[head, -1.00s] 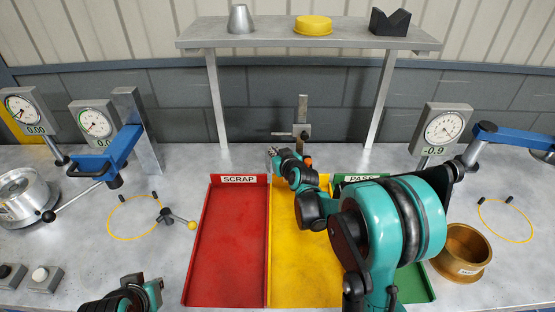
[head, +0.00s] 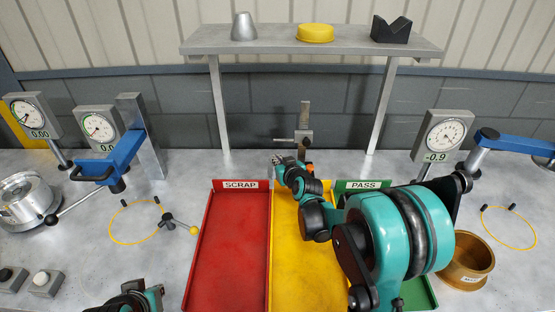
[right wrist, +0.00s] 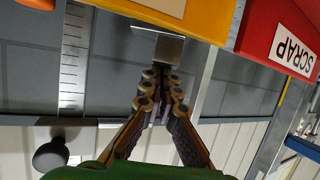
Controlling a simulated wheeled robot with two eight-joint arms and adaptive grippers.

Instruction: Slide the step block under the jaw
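My right gripper (head: 284,162) is at the back of the yellow tray, just left of and in front of the upright gauge post. The gauge's jaw (head: 287,140) sticks out left from the post, above my fingertips. In the right wrist view my two fingers (right wrist: 162,76) come close together. A small grey block (right wrist: 170,50), seemingly the step block, is right at their tips. I cannot tell whether they grip it or only touch it. A thin plate edge shows beside it. My left gripper (head: 140,300) is at the bottom left edge, partly cut off.
Red SCRAP (head: 228,255), yellow (head: 300,270) and green PASS (head: 418,295) trays fill the middle. The graduated gauge post (head: 305,115) stands behind them. A shelf (head: 270,46) spans the back. A brass bowl (head: 470,265) stands right. Dial gauges stand at both sides.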

